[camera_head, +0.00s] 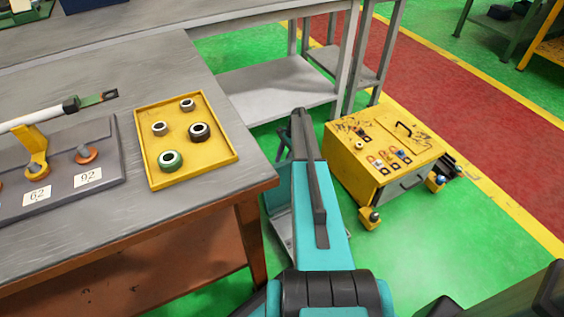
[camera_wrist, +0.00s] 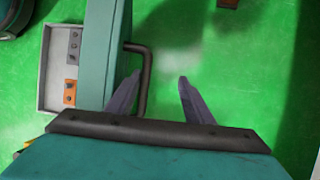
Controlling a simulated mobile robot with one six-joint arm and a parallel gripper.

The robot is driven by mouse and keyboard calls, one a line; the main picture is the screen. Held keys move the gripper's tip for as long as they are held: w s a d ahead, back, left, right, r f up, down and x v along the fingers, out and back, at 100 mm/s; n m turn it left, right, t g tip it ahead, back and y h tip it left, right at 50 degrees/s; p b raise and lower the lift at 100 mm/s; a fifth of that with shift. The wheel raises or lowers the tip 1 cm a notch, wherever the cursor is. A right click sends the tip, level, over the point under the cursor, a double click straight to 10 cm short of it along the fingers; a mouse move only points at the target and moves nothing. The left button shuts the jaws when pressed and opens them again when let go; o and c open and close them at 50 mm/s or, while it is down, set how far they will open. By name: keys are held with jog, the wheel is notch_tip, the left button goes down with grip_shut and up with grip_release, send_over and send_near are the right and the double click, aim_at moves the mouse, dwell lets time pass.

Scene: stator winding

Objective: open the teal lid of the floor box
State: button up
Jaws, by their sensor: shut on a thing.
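The floor box (camera_wrist: 49,52) shows in the wrist view as a light grey tray-like body at the left, with grey and orange parts inside. Its teal lid (camera_wrist: 103,35) is raised, stands steeply beside the opening and is seen nearly edge-on. A dark bar handle (camera_wrist: 147,62) sticks out from the lid's right side. My gripper (camera_wrist: 155,85) is at this handle, the bar between its two fingers, shut on it. In the head view my teal arm hides most of the box and lid; a teal panel (camera_head: 280,198) shows left of the arm.
A grey workbench (camera_head: 120,225) fills the left, carrying a yellow tray (camera_head: 180,140) with several rings. A yellow wheeled cabinet (camera_head: 380,150) stands on the green floor to the right of my arm. A grey shelf (camera_head: 275,90) is behind.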

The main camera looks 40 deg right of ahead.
jog(key=v, duration=1.3)
jog(key=shift+d+r+p, duration=0.15)
jog(key=shift+r+p, duration=0.15)
jog(key=shift+p, duration=0.1)
jog(key=shift+s, duration=0.15)
